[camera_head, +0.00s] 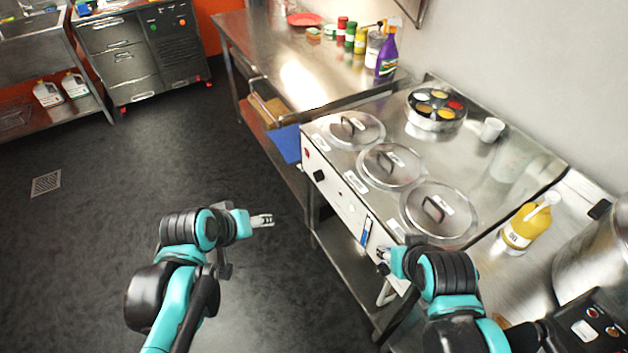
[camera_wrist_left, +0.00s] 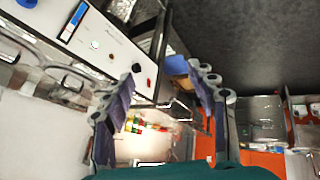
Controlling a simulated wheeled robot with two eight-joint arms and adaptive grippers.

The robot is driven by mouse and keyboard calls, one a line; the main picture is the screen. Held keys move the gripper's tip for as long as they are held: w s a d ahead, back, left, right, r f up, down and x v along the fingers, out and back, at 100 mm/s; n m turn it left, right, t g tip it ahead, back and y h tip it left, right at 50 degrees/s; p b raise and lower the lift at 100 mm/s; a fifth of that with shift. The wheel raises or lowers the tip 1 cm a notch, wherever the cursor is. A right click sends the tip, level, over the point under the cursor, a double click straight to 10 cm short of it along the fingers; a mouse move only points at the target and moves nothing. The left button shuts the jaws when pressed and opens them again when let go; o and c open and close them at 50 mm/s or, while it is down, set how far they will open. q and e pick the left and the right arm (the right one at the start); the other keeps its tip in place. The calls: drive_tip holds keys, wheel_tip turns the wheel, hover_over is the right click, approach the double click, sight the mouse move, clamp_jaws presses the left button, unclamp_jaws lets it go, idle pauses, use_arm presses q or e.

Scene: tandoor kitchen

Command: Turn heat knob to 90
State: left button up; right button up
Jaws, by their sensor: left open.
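The counter unit has a white front panel (camera_head: 343,203) with a black knob (camera_head: 320,176) near its far end. In the left wrist view the black knob (camera_wrist_left: 136,67) shows beside a red switch (camera_wrist_left: 149,82). A blue display strip (camera_head: 366,231) sits farther along the panel. The knob's setting is too small to read. My left gripper (camera_head: 262,220) is open and empty, in front of the panel and apart from it. In its wrist view (camera_wrist_left: 165,82) nothing is between the fingers. My right gripper (camera_head: 384,262) is close to the panel's near end; its fingers are unclear.
Several round lids (camera_head: 391,165) cover the counter top, with a spice tin (camera_head: 436,110) and a white cup (camera_head: 491,129) behind. A yellow bottle (camera_head: 520,228) stands at right. A steel table (camera_head: 260,40) adjoins the far end. The floor (camera_head: 130,190) at left is clear.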

sight(315, 178)
use_arm(q)
drive_tip(key=w+d+f+n+h+b, duration=0.1)
drive_tip(key=w+d+f+n+h, duration=0.15)
drive_tip(key=w, duration=0.45)
drive_tip(key=w+d+f+n+h+b, duration=0.1)
drive_tip(key=w+d+f+n+h, duration=0.15)
drive_tip(key=w, duration=0.55)
drive_tip(key=w+d+f+n+h+b, duration=0.1)
drive_tip(key=w+d+f+n+h, duration=0.15)
drive_tip(key=w, duration=0.45)
drive_tip(key=w+f+n+t+h+b, duration=0.1)
drive_tip(key=w+f+n+t+h, duration=0.2)
drive_tip(key=f, duration=0.5)
drive_tip(key=w+f+n+h+b, duration=0.2)
drive_tip(key=w+f+n, duration=0.25)
drive_tip(key=f, duration=0.25)
drive_tip(key=shift+t, duration=0.3)
drive_tip(key=b+x, duration=0.1)
drive_tip(key=x, duration=0.6)
drive_tip(key=shift+w+d+f+b, duration=0.1)
drive_tip(key=shift+w+d+b, duration=0.1)
drive_tip(key=shift+d+b, duration=0.2)
drive_tip(key=c, duration=1.1)
